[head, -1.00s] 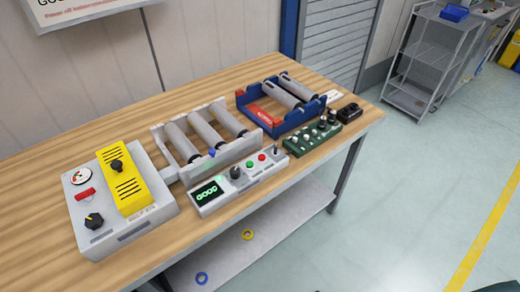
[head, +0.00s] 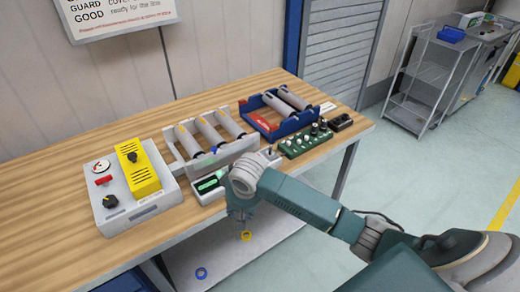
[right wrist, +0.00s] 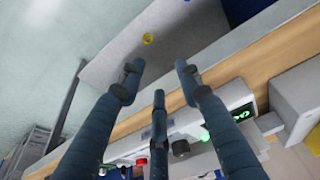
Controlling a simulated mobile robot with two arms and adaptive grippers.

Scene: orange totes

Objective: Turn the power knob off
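A grey box (head: 150,208) stands at the left of the table. It carries a black knob (head: 111,201) at its front left, a red switch (head: 103,181), a round gauge and a yellow cover (head: 144,178) with another dark knob (head: 132,157) on top. Which knob is the power knob is not labelled legibly. My right gripper (head: 240,214) is at the table's front edge, right of the box and apart from it. In the right wrist view its fingers (right wrist: 160,76) are spread and empty. My left gripper is not in view.
A white control panel (head: 209,197) with a green display is partly hidden behind my right arm. Behind it is a grey roller rack (head: 181,168); a blue roller tray (head: 262,129) and green board (head: 292,151) lie further right. Yellow and blue rings lie below on the shelf.

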